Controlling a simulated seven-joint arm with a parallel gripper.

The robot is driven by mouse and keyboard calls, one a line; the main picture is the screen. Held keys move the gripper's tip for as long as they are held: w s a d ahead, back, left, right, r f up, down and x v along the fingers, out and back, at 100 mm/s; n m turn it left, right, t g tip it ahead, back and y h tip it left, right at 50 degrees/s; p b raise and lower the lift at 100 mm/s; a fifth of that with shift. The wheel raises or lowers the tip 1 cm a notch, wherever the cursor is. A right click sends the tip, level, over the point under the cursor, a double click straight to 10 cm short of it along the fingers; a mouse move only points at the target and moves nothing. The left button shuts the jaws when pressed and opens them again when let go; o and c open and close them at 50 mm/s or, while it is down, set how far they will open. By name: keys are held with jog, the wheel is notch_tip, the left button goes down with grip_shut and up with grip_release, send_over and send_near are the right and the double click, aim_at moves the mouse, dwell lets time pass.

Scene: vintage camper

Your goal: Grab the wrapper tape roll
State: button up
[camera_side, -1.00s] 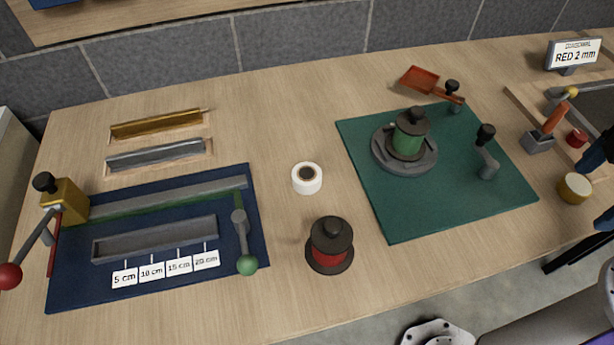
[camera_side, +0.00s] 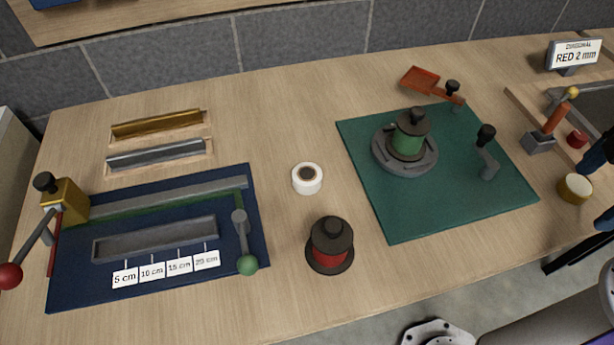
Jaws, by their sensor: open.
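Two roll-like things show. A small white roll (camera_side: 307,179) with a dark core lies flat on the bench between the two mats. A cream-yellow roll (camera_side: 575,188) sits at the right, near the bench's front edge. I cannot tell from looks alone which is the wrapper tape roll. What appear to be my gripper's dark fingers (camera_side: 593,193) reach in from the right edge, one above and one below the cream-yellow roll. They are apart, with nothing seen held. The rest of my gripper is cut off by the frame.
A red spool (camera_side: 330,245) stands in front of the white roll. A green mat (camera_side: 460,205) holds a green spool (camera_side: 407,138) on a grey disc. A blue mat (camera_side: 80,286) carries a cutting jig. An orange-handled lever (camera_side: 548,125) and small red piece (camera_side: 577,139) stand at right.

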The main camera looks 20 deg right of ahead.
jog(key=w+a+f+m+g+y, duration=0.1)
jog(key=a+f+m+g+y, duration=0.1)
jog(key=a+m+g, duration=0.65)
jog(key=m+t+y, duration=1.1)
jog(key=m, duration=1.4)
send_over(313, 173)
jog(key=s+d, duration=0.1)
jog(key=d, duration=0.4)
notch_tip(313, 173, down, 8)
jog(key=f, duration=0.1)
jog(key=shift+n, duration=0.35)
jog(key=shift+f, duration=2.75)
jog(key=shift+x, duration=2.55)
jog(key=shift+f, duration=0.15)
jog(key=c, duration=1.2)
